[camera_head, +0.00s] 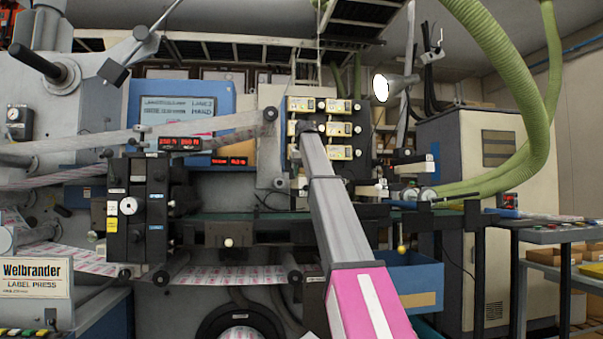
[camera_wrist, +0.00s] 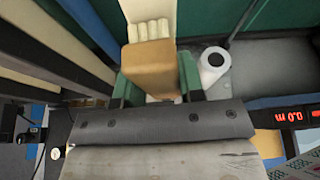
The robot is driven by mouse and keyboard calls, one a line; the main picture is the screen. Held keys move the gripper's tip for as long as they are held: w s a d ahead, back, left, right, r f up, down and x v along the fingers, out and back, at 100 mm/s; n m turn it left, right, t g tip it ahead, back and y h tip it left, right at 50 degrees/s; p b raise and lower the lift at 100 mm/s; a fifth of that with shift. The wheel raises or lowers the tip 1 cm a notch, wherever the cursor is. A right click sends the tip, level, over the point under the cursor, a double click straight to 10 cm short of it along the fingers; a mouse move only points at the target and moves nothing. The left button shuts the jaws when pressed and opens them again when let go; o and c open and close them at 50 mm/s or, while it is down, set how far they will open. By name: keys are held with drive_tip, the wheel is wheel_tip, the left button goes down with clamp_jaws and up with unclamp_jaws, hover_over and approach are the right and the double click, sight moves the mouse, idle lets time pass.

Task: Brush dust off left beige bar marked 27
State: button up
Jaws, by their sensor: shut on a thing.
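Several beige bars (camera_head: 340,128) stand in two columns on a dark frame in the middle of the head view. The upper left beige bar (camera_head: 299,104) shows above my gripper. No number 27 can be read, so I cannot tell which bar carries it. My gripper (camera_wrist: 156,88) reaches up to the left column and hides part of it. In the wrist view its green fingers are shut on a brush with a tan block (camera_wrist: 150,70) and cream bristles (camera_wrist: 152,29). The bristles point away from the gripper. Contact with a bar and dust cannot be made out.
Long dark and beige strips (camera_wrist: 60,45) run diagonally close on the left of the wrist view. A white roll (camera_wrist: 213,65) stands right of the brush. A lamp (camera_head: 392,87) and a green hose (camera_head: 510,130) hang right of the bars. A blue bin (camera_head: 408,280) is below.

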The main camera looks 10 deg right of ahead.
sight(302, 174)
drive_tip(key=shift+w+f, duration=0.2)
drive_tip(key=shift+w, duration=4.4)
drive_tip(key=shift+s, duration=0.1)
drive_tip(key=shift+s+r, duration=0.2)
drive_tip(key=shift+s, duration=1.35)
drive_tip(key=shift+s+f, duration=0.2)
drive_tip(key=shift+s, duration=1.55)
drive_tip(key=shift+s+r, duration=0.15)
drive_tip(key=shift+s, duration=1.25)
drive_tip(key=shift+s+f, duration=0.15)
drive_tip(key=shift+s, duration=0.6)
drive_tip(key=shift+s+f, duration=0.1)
drive_tip(key=shift+s, duration=0.65)
